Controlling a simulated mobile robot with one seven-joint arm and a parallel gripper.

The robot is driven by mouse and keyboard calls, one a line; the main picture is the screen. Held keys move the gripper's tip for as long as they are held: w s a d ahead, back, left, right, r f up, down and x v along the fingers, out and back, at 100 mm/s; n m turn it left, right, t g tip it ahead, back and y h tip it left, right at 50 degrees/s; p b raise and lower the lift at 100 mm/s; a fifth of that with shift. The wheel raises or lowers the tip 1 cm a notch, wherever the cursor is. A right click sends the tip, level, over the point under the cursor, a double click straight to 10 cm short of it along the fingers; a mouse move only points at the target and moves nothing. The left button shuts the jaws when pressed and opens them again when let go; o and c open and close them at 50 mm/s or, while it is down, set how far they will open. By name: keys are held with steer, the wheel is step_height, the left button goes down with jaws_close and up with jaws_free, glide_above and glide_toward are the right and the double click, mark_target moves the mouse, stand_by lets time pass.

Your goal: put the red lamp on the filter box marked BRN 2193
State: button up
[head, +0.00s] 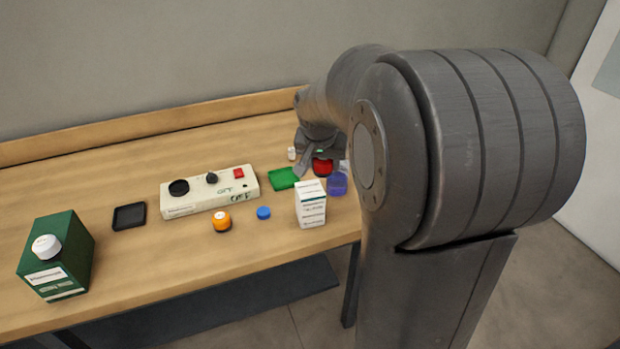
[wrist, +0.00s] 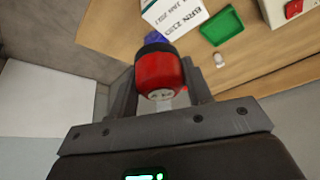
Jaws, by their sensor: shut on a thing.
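The red lamp (wrist: 158,72), a red rounded body with a black band, is between the two fingers of my gripper (wrist: 158,98) in the wrist view. My gripper is shut on it. In the head view the lamp (head: 322,168) shows just under my gripper (head: 316,160), at the right part of the table, partly hidden by the fingers. A white box (head: 311,206) with printed lines stands upright near the table's front edge, apart from the lamp. In the wrist view the white box (wrist: 175,12) bears print that looks like BRN 2193, small and tilted.
A green tray (head: 283,179) and a blue-purple container (head: 337,184) lie close to the white box. A small white piece (head: 291,153) is behind. Left are a control box (head: 208,197), orange piece (head: 222,221), blue cap (head: 264,213), black tray (head: 129,216) and green carton (head: 70,258).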

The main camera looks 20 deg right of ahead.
mark_target(311, 185)
steer(key=shift+w+a+f, duration=1)
steer(key=shift+w+a, duration=0.1)
steer(key=shift+a, duration=0.15)
steer(key=shift+f, duration=2)
steer(key=o, duration=1)
steer(key=shift+f, duration=0.15)
